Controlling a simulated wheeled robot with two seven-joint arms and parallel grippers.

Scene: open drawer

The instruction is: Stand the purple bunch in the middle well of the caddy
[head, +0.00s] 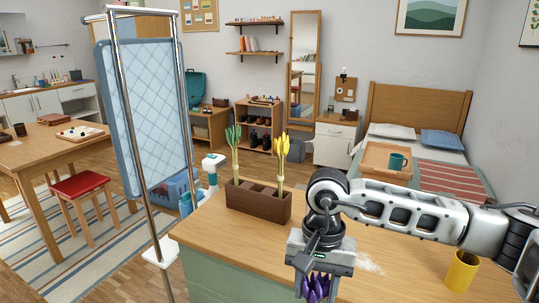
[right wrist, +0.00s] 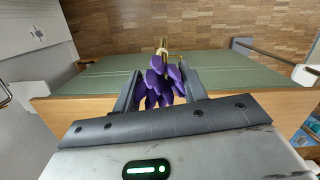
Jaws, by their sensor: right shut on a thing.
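The purple bunch (head: 315,288) is held between the fingers of my right gripper (head: 317,282), low at the front of the counter. In the right wrist view the purple bunch (right wrist: 160,84) sits between both fingers, with a pale stem beyond it. The brown caddy (head: 258,207) stands on the counter, left of and behind my right gripper. A green-topped bunch (head: 233,150) stands at its left end and a yellow-topped bunch (head: 281,158) at its right end. Nothing stands up from the middle well. My left gripper is not in view.
A yellow cup (head: 461,271) stands on the counter (head: 215,232) at the right. A white powdery patch (head: 370,263) lies beside my right gripper. A metal-framed blue screen (head: 146,120) stands left of the counter. The counter left of the caddy is clear.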

